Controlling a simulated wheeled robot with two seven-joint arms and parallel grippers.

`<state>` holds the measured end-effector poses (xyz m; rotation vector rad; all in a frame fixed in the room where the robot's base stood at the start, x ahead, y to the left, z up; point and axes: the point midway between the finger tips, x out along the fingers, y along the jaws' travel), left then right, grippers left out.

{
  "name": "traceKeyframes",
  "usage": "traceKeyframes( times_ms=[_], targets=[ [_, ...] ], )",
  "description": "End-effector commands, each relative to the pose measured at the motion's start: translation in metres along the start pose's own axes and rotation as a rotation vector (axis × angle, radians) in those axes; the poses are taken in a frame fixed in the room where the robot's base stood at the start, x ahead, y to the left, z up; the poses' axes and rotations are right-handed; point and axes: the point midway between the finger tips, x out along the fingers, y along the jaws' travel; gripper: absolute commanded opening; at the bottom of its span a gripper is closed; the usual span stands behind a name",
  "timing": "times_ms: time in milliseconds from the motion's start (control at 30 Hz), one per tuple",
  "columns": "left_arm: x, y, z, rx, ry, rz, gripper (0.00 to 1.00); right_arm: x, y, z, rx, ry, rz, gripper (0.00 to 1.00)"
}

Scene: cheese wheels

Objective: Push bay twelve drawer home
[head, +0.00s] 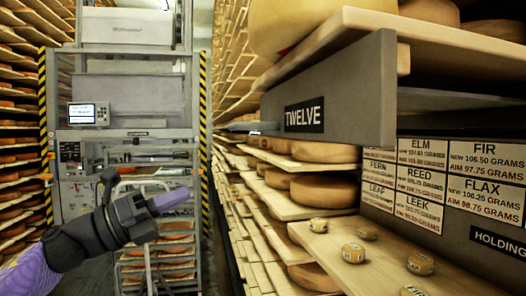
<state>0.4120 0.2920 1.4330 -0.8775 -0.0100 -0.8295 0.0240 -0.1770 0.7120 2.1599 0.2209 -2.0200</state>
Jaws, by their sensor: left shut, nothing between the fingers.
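The bay twelve drawer (360,88) has a grey front with a black TWELVE label (304,115). It juts out from the rack at upper right, and a gap shows behind its front panel. A large pale cheese wheel (300,25) sits above it, partly cut off by the top edge. My left gripper (182,197) is at lower left, its purple fingers shut and empty, pointing right. It is well to the left of the drawer front and lower in the picture, not touching it. My right gripper is not in view.
Shelves of cheese wheels (325,190) run below the drawer. Several small labelled cheeses (353,252) sit on a lower board beside a weight sign panel (420,190). A machine frame with striped posts (203,120) and a cart (170,240) stand at left. A narrow aisle runs between.

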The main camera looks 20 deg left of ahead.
Motion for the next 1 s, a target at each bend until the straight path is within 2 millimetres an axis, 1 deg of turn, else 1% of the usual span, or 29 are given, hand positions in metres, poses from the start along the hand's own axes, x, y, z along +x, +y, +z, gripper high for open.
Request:
traceKeyframes(
  times_ms=[33, 100, 133, 200, 267, 367, 467, 533, 700, 800, 900, 1000],
  targets=[
    [0.005, -0.063, 0.01, 0.2, 0.1, -0.047, 0.0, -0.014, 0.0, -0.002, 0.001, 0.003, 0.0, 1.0],
    [0.002, -0.126, 0.002, 0.464, 0.243, -0.082, 0.0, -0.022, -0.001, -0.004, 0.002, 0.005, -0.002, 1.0],
    [-0.001, -0.144, -0.003, 0.553, 0.293, -0.087, 0.0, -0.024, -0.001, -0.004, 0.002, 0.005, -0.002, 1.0],
    [-0.008, -0.168, -0.014, 0.689, 0.372, -0.088, 0.0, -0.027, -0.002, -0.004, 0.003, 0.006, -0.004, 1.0],
    [-0.009, -0.175, -0.019, 0.742, 0.405, -0.085, 0.0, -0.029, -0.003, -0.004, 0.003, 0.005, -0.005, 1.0],
    [-0.001, -0.177, -0.024, 0.754, 0.417, -0.086, 0.0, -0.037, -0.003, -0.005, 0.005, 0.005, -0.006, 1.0],
    [0.017, -0.179, -0.029, 0.75, 0.416, -0.09, 0.0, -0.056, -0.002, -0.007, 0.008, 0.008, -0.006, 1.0],
    [0.032, -0.179, -0.033, 0.748, 0.414, -0.09, 0.0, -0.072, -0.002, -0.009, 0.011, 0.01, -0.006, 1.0],
    [0.067, -0.178, -0.047, 0.747, 0.411, -0.092, 0.0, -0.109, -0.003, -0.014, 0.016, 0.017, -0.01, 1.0],
    [0.086, -0.176, -0.056, 0.744, 0.41, -0.094, 0.0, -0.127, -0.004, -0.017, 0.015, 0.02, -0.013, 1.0],
    [0.101, -0.173, -0.064, 0.745, 0.409, -0.092, 0.0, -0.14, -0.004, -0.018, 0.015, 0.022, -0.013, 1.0],
    [0.111, -0.17, -0.069, 0.744, 0.409, -0.088, 0.0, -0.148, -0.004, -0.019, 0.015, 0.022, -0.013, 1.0]
  ],
)
